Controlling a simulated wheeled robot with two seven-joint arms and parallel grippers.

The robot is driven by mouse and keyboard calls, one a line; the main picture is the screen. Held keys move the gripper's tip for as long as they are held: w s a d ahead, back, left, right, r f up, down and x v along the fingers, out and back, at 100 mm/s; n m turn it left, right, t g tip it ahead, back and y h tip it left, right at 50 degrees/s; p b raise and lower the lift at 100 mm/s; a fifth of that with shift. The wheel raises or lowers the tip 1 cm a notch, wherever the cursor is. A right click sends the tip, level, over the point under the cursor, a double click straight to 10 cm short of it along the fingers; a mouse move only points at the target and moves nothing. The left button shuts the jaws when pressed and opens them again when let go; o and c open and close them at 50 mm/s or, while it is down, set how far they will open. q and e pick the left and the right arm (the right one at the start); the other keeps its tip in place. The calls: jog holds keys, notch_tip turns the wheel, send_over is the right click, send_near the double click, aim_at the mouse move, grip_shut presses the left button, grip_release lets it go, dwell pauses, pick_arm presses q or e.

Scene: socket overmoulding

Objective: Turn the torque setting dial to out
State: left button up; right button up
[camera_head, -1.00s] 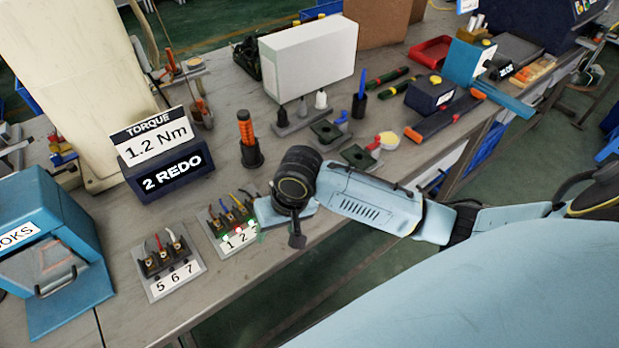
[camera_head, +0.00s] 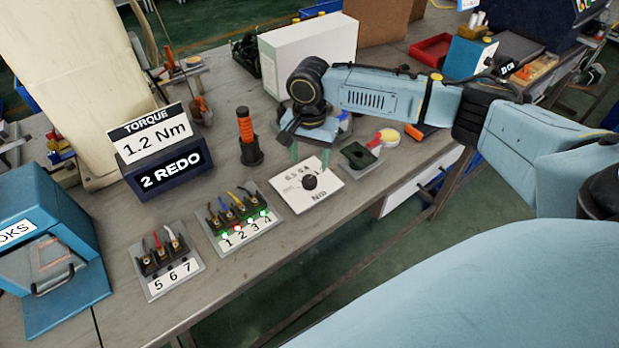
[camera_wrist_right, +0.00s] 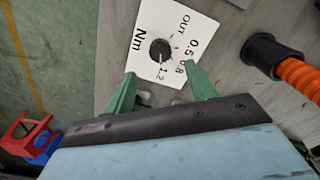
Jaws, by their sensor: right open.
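The torque setting dial is a round black knob (camera_head: 310,182) on a white square plate (camera_head: 300,196) marked Nm on the bench. My right gripper (camera_head: 310,157) is open and empty just behind the knob. In the right wrist view its green fingers (camera_wrist_right: 160,71) are apart, with the knob just beyond their tips, not clearly between them. My left gripper is out of view.
A terminal block numbered 1 to 4 (camera_head: 236,219) and a block marked 5 6 7 (camera_head: 166,262) lie left of the plate. An orange-handled driver (camera_head: 247,136) stands behind them. A display (camera_head: 160,155) reads 1.2 Nm and 2 REDO. A green-black tray (camera_head: 360,156) is close right.

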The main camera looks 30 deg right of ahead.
aim_at(310, 179)
notch_tip(310, 179, down, 7)
jog(key=shift+f+b, duration=0.1)
jog(key=shift+b, duration=0.6)
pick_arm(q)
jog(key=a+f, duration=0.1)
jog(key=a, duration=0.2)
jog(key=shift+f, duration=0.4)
pick_arm(e)
jog(key=shift+f, duration=0.25)
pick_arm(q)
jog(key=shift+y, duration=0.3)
pick_arm(e)
jog(key=shift+c, duration=0.5)
